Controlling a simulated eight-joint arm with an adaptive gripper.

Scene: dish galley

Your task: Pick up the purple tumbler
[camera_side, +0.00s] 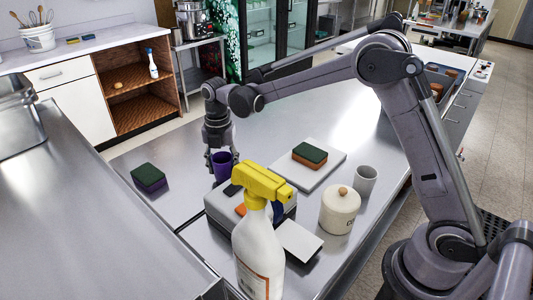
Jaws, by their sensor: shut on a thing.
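The purple tumbler (222,168) is upright between the fingers of my gripper (220,160), behind the grey box on the steel table. My gripper points down and is shut on the tumbler. The tumbler's lower part is close to the grey box, and I cannot tell whether its base touches the table.
A spray bottle with a yellow head (260,235) stands in front, overlapping the grey box (222,210). A green and purple sponge (149,178) lies left. Another sponge (309,155) lies on a white board (325,172).

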